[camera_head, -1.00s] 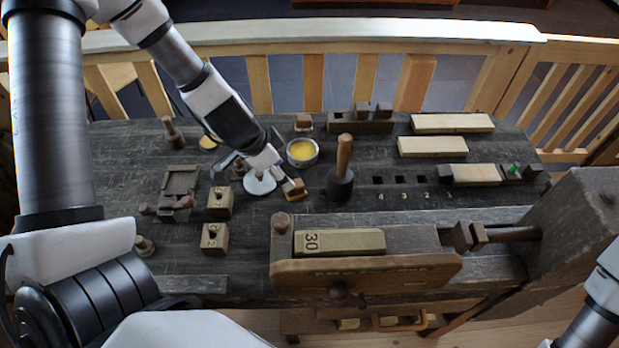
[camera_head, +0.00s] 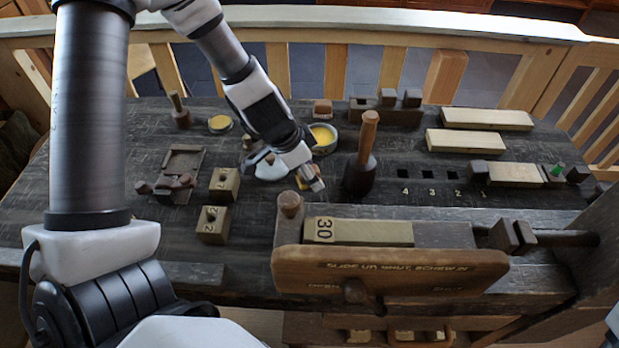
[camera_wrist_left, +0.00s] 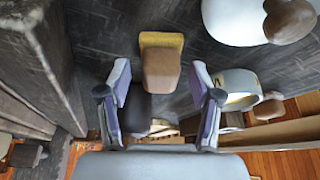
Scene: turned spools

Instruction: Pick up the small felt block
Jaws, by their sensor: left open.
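The small felt block has a brown wooden top and a yellow felt base. In the left wrist view the felt block (camera_wrist_left: 161,68) stands just beyond and between the fingertips of my left gripper (camera_wrist_left: 162,88). The jaws are open and empty, one finger on each side, with no visible contact. My right gripper is out of view.
A dark mallet (camera_head: 361,172) stands close right of my left gripper. A tin of yellow wax (camera_head: 322,137) is behind it, and a white disc (camera_head: 268,171) is to its left. The vise (camera_head: 390,270) with a block marked 30 (camera_head: 360,231) is in front.

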